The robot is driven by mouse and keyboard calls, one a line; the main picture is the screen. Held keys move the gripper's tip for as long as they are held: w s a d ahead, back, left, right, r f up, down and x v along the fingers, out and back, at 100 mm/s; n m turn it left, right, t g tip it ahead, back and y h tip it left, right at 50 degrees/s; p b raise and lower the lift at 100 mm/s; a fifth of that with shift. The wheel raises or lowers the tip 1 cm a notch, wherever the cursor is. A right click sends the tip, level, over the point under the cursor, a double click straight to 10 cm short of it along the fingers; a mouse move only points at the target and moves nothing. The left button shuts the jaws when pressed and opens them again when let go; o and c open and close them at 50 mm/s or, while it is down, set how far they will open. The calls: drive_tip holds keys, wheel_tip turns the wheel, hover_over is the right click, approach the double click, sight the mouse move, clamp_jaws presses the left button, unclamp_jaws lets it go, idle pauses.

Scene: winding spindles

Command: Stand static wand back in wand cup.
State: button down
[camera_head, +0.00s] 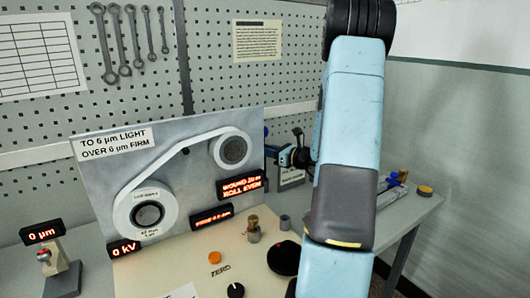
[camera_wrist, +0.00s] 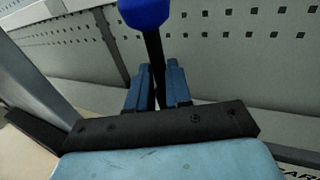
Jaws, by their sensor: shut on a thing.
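The static wand (camera_wrist: 154,48) shows in the wrist view as a thin black shaft with a rounded blue end at the top edge. My gripper (camera_wrist: 158,76) is shut on the shaft, with a blue finger on either side.
The upright panel (camera_head: 90,165) carries two rolls joined by a white strip, and lit displays. A metal holder with a brass-coloured top (camera_head: 253,232), a black disc (camera_head: 284,258), an orange knob (camera_head: 214,257) and a black dial (camera_head: 236,290) are on the bench. A pegboard stands behind.

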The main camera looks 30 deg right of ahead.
drive_tip(key=shift+f, duration=0.6)
drive_tip(key=c, duration=1)
unclamp_jaws()
drive_tip(key=shift+c, duration=0.2)
drive_tip(key=shift+r, duration=0.1)
drive_tip(key=r+v, duration=0.1)
drive_tip(key=v, duration=1.1)
drive_tip(key=shift+f, duration=0.1)
